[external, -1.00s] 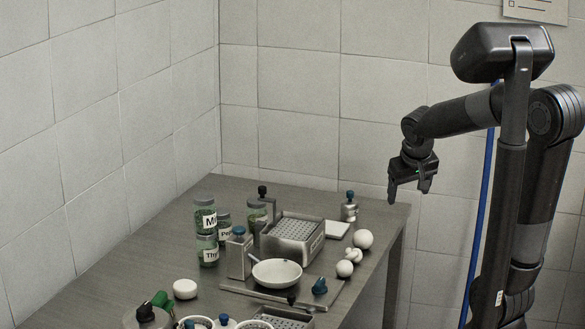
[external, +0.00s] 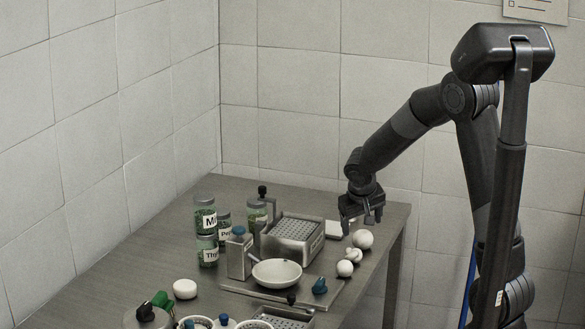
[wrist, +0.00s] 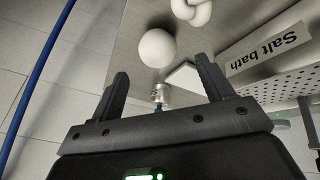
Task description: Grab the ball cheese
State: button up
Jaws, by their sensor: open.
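Several white cheeses lie at the right of the table. A smooth white ball (external: 362,239) is the farthest back. A knotted cheese (external: 353,255) is in front of it, and another white ball (external: 345,269) is in front of that. My gripper (external: 359,220) is open and empty, above and a little behind the back ball. In the wrist view the back ball (wrist: 157,48) lies just beyond my open fingers (wrist: 163,72), roughly between their lines. The knotted cheese (wrist: 192,9) shows at the top edge. I cannot tell the exact height gap.
A metal box with a perforated basket (external: 293,236), labelled "Salt bath" in the wrist view, stands left of the balls. A flat white block (external: 336,229) and a small metal jar (wrist: 161,94) are near my gripper. A white bowl (external: 276,273) is farther forward. The table's right edge is close.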

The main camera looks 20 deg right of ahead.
aim_at(363, 233)
jog(key=shift+x, duration=3.1)
jog(key=shift+d, duration=0.15)
jog(key=shift+c, duration=0.5)
jog(key=c, duration=1)
jog(key=shift+r, duration=0.15)
